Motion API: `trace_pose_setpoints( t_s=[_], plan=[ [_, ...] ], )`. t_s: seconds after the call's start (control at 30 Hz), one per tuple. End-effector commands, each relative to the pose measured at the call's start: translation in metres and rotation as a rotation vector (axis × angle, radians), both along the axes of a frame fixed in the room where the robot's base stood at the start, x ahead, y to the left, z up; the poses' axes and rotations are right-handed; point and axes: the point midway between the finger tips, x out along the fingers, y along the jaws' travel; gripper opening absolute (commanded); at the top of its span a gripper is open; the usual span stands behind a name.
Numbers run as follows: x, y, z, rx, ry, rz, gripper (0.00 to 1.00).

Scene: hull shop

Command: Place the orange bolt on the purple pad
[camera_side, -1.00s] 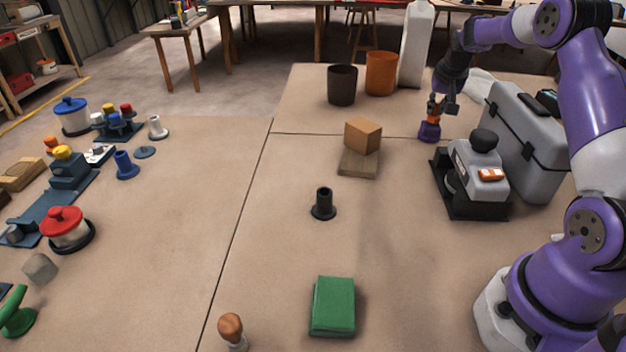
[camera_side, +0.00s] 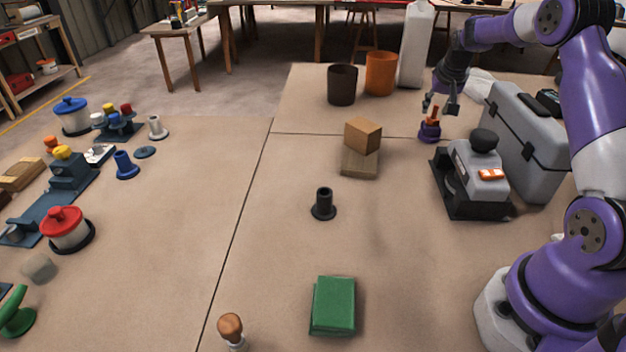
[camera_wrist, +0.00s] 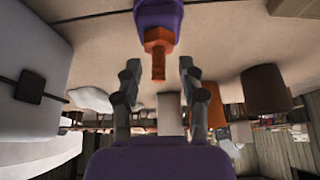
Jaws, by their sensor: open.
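The orange bolt (camera_side: 434,116) stands head down on the purple pad (camera_side: 429,133) at the far right of the bench, shank pointing up. My gripper (camera_side: 440,106) is open around the top of the bolt, with a finger on each side. In the wrist view the bolt (camera_wrist: 157,50) lies between the open fingers (camera_wrist: 158,70) with a gap on both sides, its head against the pad (camera_wrist: 158,14). Nothing is held.
A grey case (camera_side: 525,140) and a grey-black machine (camera_side: 478,175) stand right of the pad. A wooden block (camera_side: 363,136) rests on a board to the left. Dark (camera_side: 342,85) and orange (camera_side: 381,73) pots and a white container (camera_side: 415,45) stand behind.

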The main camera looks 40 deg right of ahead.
Motion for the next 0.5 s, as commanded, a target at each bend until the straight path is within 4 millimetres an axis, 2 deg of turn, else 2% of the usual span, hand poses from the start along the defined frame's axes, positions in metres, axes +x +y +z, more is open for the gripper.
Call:
trace_pose_setpoints(
  t_s=[0.3, 0.5],
  plan=[
    [-0.02, 0.024, 0.066, -0.003, -0.004, 0.002, 0.46],
    [-0.029, 0.034, 0.094, -0.003, -0.002, 0.001, 0.46]
  ],
)
